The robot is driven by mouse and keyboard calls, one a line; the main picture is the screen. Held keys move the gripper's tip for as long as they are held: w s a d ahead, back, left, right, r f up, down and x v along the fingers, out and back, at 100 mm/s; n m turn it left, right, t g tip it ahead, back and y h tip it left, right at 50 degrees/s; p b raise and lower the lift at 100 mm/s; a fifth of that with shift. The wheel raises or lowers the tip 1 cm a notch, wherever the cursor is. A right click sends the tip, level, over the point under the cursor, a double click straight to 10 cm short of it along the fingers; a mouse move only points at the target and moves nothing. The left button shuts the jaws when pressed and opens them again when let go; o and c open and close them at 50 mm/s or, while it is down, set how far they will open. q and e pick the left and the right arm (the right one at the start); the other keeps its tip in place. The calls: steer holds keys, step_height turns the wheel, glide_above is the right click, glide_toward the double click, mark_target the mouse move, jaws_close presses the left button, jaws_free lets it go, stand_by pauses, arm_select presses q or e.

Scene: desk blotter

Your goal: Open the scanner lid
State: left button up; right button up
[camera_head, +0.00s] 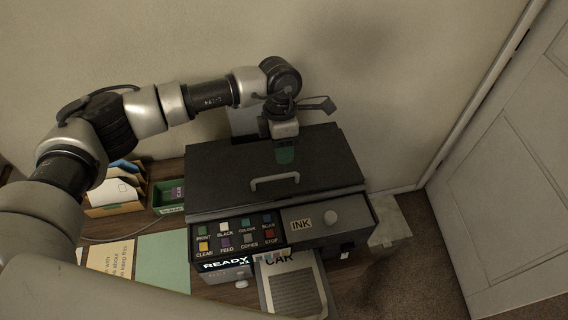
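The scanner lid (225,165) is a wide dark panel on top of a printer (210,230). It looks shut and lies flat, with a pale bar handle (275,182) near its front edge. My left arm comes in from the left and reaches over the back of the lid. My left gripper (284,130) is above the rear middle of the lid, behind the handle and apart from it. A small green patch shows just below it, and I cannot tell whether the fingers are open or shut. My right gripper is not in view.
The printer's front has coloured buttons (237,233), an INK panel (301,223) with a round knob, and a printed sheet (292,288) below. A green tray (166,198) and an envelope holder (115,190) stand left. A wall is behind; a door (520,170) is right.

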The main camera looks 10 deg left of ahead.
mark_target(284, 174)
arm_select(q)
steer(key=f, duration=0.2)
steer(key=f+p, duration=0.1)
steer(key=f, duration=0.1)
steer(key=s+f, duration=0.1)
steer(key=f, duration=0.1)
steer(key=shift+s+d+f+p, duration=0.1)
steer(key=shift+d+f+p, duration=0.1)
steer(key=shift+d+p, duration=0.1)
jaws_close()
